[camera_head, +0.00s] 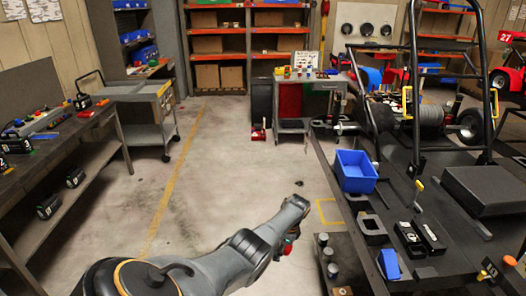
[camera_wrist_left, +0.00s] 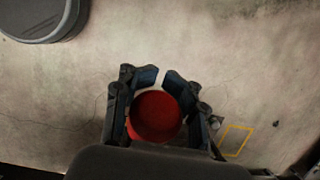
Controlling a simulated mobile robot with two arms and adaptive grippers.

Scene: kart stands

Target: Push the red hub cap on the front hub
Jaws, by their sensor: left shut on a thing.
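The red hub cap (camera_wrist_left: 155,116) is a round red disc between the fingers of my left gripper (camera_wrist_left: 162,100) in the left wrist view. The fingers are shut on it from both sides, and bare floor shows beyond. In the head view my left gripper (camera_head: 291,236) hangs below the wrist, mostly hidden by the arm, with a little red showing. It is over the open floor left of the dark bench. I cannot tell which part is the front hub. My right gripper is out of view.
A dark bench (camera_head: 345,205) on the right carries a blue bin (camera_head: 356,171) and black parts. A kart frame with wheels (camera_head: 472,126) stands behind it. A workbench (camera_head: 62,145) and a grey cart (camera_head: 150,115) line the left.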

